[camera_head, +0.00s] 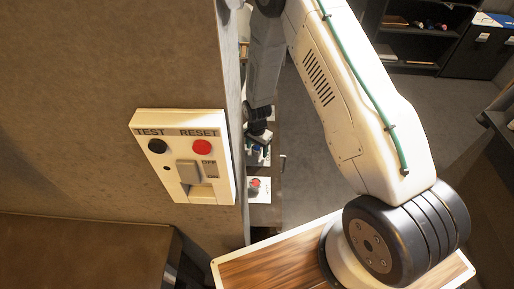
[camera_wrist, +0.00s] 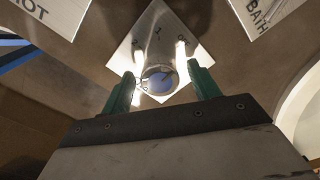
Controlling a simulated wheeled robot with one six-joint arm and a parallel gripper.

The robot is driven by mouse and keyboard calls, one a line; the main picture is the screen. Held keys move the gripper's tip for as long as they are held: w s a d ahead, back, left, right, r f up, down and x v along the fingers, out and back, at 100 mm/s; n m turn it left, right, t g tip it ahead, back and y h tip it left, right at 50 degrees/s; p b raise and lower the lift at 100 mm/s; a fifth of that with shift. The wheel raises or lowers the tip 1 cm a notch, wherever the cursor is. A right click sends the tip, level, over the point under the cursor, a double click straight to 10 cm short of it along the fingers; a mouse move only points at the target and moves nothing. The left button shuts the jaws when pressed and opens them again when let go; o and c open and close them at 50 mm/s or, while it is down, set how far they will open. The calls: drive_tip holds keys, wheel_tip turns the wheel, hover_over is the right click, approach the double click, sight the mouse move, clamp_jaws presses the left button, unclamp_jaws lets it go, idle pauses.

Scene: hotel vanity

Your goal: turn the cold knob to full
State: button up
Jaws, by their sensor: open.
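A round metallic knob (camera_wrist: 160,80) with a bluish face shows in the wrist view. My gripper (camera_wrist: 161,70) is open. Its two green fingers appear on either side of the knob, and I cannot tell whether they touch it. In the head view the knob does not show clearly.
In the wrist view, a HOT plate (camera_wrist: 48,12) lies top left and a BATH plate (camera_wrist: 262,12) top right. In the head view, a wall box (camera_head: 183,156) with TEST and RESET buttons is close left of my arm. Dark shelves (camera_head: 410,35) stand at the back right.

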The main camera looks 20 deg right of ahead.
drive_tip(key=shift+c, duration=0.3)
drive_tip(key=c, duration=0.9)
drive_tip(key=shift+n, duration=0.3)
drive_tip(key=n, duration=0.3)
drive_tip(key=shift+n, duration=0.4)
drive_tip(key=n, duration=0.4)
drive_tip(key=shift+n, duration=0.3)
drive_tip(key=n, duration=0.8)
drive_tip(key=shift+n, duration=0.6)
